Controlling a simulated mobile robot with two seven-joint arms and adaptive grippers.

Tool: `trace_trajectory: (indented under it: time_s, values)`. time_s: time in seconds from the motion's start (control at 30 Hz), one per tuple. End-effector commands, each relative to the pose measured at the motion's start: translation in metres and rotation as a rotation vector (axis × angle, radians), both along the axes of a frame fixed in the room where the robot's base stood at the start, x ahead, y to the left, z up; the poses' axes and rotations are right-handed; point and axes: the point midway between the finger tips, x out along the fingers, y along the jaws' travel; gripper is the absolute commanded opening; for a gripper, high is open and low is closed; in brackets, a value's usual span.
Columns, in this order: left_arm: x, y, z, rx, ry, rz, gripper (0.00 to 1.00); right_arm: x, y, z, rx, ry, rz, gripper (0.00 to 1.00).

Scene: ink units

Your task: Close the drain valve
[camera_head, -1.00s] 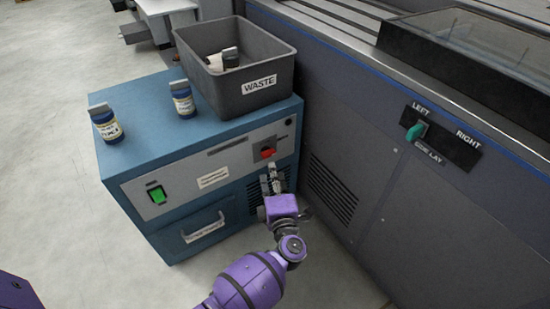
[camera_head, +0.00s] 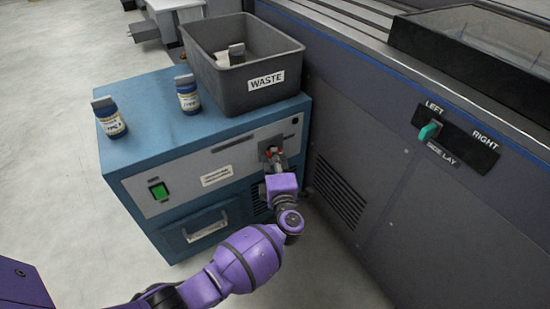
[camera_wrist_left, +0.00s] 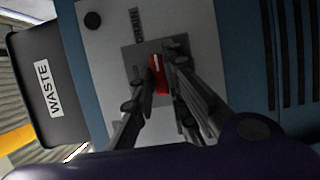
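The drain valve's red handle (camera_wrist_left: 159,76) sits on a dark square plate (camera_wrist_left: 138,62) under a "DRAIN" label in the left wrist view. In the head view only a little red of the handle (camera_head: 267,153) shows on the front panel of the blue cabinet (camera_head: 165,128). My left gripper (camera_wrist_left: 161,70) has a finger on each side of the handle, tips close to it. I cannot tell whether both fingers press on it. In the head view my left gripper (camera_head: 272,156) partly hides the valve. My right gripper is out of view.
A grey "WASTE" bin (camera_head: 290,92) and two blue-labelled bottles (camera_head: 110,120) (camera_head: 188,97) stand on the cabinet. A green switch (camera_head: 159,191) is on its front. A large grey machine (camera_head: 395,150) stands close on the right. Floor on the left is clear.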

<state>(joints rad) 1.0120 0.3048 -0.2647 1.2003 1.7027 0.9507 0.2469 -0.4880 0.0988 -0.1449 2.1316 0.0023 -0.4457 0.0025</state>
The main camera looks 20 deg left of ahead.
Motion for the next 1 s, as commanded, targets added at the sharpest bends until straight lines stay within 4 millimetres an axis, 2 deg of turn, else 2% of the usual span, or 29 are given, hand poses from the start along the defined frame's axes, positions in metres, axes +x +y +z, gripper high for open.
trace_trajectory:
  time_s: [0.27, 0.47, 0.77, 1.0]
  values:
    - [0.000, 0.000, -0.001, -0.001, -0.002, 0.000, 0.00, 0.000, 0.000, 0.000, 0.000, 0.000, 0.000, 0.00]
    - [-0.001, 0.000, -0.004, -0.026, -0.030, 0.000, 0.00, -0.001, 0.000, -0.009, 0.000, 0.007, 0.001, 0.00]
    - [-0.001, 0.000, -0.011, -0.142, -0.175, 0.002, 0.00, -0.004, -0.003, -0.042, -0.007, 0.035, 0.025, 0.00]
    - [0.000, -0.001, -0.013, -0.280, -0.354, 0.002, 0.00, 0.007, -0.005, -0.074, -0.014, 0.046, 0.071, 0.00]
